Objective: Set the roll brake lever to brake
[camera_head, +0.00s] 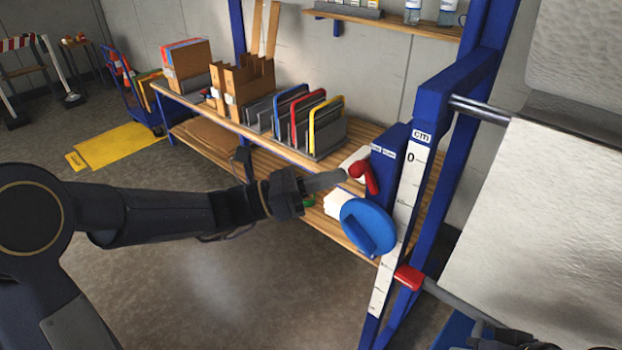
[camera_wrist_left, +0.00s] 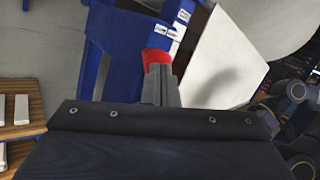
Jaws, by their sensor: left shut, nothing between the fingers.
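The roll brake lever (camera_head: 370,180) is a short red handle on the blue upright, with a round hub at its upper left and its arm slanting down to the right. Two small white labels (camera_head: 383,152) sit above it, too small to read. My left gripper (camera_head: 343,175) comes in from the left, fingers shut and empty, tips close beside the red hub. In the left wrist view the shut fingers (camera_wrist_left: 160,80) point at the red lever (camera_wrist_left: 155,56) and partly hide it. Whether they touch it I cannot tell.
A blue round piece (camera_head: 368,228) stands out just below the lever. A white cm scale (camera_head: 404,205) runs down the post, with a red block (camera_head: 409,278) lower down. A wooden bench (camera_head: 365,136) with coloured panels (camera_head: 308,122) is behind. A white sheet hangs at right.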

